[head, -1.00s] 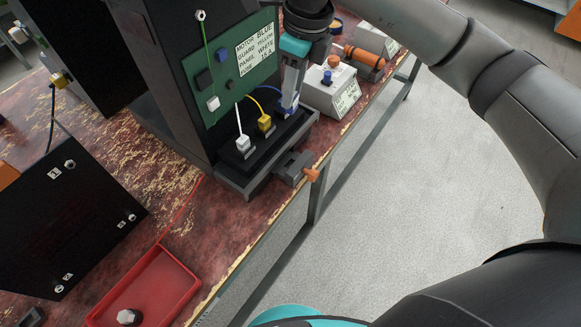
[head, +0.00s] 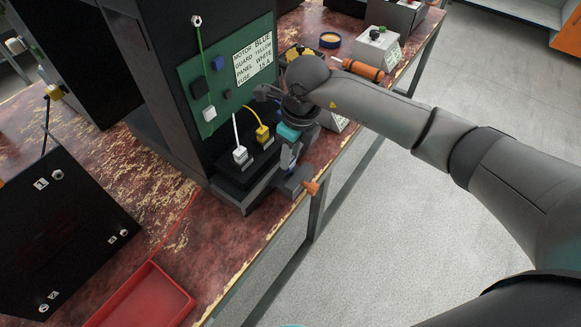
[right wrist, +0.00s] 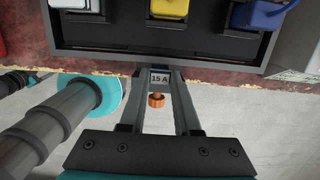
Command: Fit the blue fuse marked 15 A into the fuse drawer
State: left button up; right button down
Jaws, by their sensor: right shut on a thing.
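My right gripper (head: 287,168) points down at the fuse drawer (head: 296,181), a grey block with an orange knob (head: 313,187) jutting from the black cabinet's foot. In the right wrist view, the gripper (right wrist: 160,74) is shut on the fuse (right wrist: 159,79), whose 15 A label faces the camera between the fingertips. The orange knob also shows there (right wrist: 156,100), just beyond the fuse. The fingers hide most of the drawer and the fuse's sides, so I cannot tell whether the fuse touches the drawer or sits inside it. My left gripper is out of view.
White (head: 240,155) and yellow (head: 262,133) plugs sit in the cabinet's sockets; a blue plug (right wrist: 262,14) shows in the right wrist view. A red tray (head: 150,296) lies at the front left. Open floor lies right of the table edge.

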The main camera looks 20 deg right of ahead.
aim_at(291, 170)
notch_tip(291, 170, down, 4)
jog(key=shift+f+b, duration=0.15)
jog(key=shift+b, duration=0.3)
jog(key=shift+f, duration=0.25)
jog(key=c, duration=0.6)
grip_release()
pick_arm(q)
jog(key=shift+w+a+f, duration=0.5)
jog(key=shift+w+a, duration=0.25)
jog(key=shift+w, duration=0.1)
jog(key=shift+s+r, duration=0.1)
pick_arm(e)
jog(key=shift+r, duration=0.25)
